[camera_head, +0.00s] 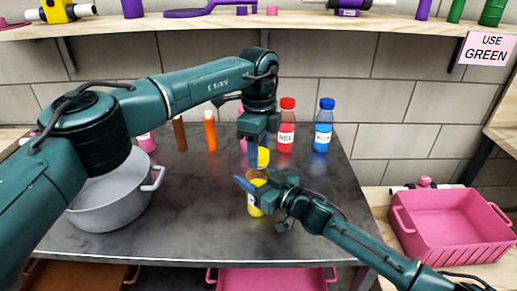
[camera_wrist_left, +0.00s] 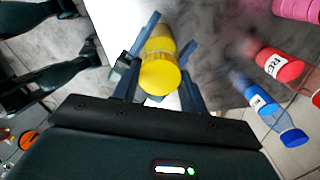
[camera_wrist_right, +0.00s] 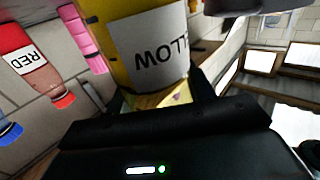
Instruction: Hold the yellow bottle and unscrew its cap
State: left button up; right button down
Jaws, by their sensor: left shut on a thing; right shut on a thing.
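The yellow bottle (camera_head: 254,201) stands upright over the table in the head view, partly hidden by my right gripper (camera_head: 262,186), which is shut on its body from the right. Its white label (camera_wrist_right: 160,47) shows upside down in the right wrist view. My left gripper (camera_head: 258,150) points down from above, shut on the yellow cap (camera_head: 263,157). The cap's round end (camera_wrist_left: 160,77) sits between its fingers in the left wrist view. The cap is directly above the bottle; I cannot tell whether they still touch.
A red bottle (camera_head: 286,128) and a blue bottle (camera_head: 323,127) stand behind to the right. Orange (camera_head: 210,132) and brown (camera_head: 180,134) bottles stand behind to the left. A grey pot (camera_head: 105,205) is at the left, a pink crate (camera_head: 450,228) at the right. The table front is clear.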

pick_arm(q)
jog(key=shift+r, duration=0.2)
jog(key=shift+r, duration=0.9)
jog(key=shift+r, duration=2)
pick_arm(e)
jog(key=shift+c, duration=2.3)
grip_release()
jog(key=v, duration=1.2)
